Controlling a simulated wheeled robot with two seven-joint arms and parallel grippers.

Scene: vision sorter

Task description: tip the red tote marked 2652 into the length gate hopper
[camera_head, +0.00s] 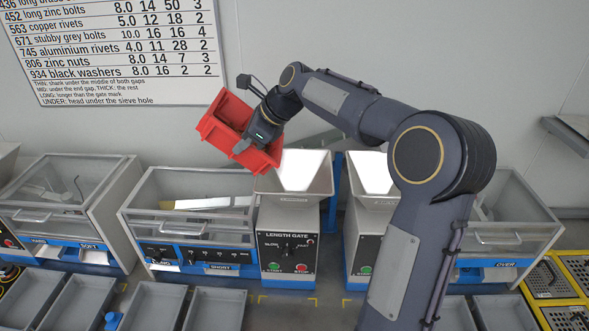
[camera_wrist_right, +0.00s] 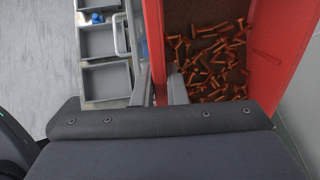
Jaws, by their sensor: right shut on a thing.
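The red tote (camera_head: 218,122) is held up and tilted, above and to the left of the length gate hopper (camera_head: 307,178). Its number cannot be read. My right gripper (camera_head: 246,143) is shut on the tote's wall. In the right wrist view, the fingers (camera_wrist_right: 162,88) pinch the wall of the tote (camera_wrist_right: 279,65), and many copper-coloured headed pieces (camera_wrist_right: 211,62) lie inside it. The hopper sits on the grey length gate box, which has a knob and green and red buttons. My left gripper is in neither view.
A second hopper (camera_head: 372,181) stands right of the length gate, partly behind my right arm. Clear-topped machines (camera_head: 190,215) stand on both sides. Grey bins (camera_head: 152,306) line the front. A printed chart (camera_head: 118,45) hangs on the wall behind.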

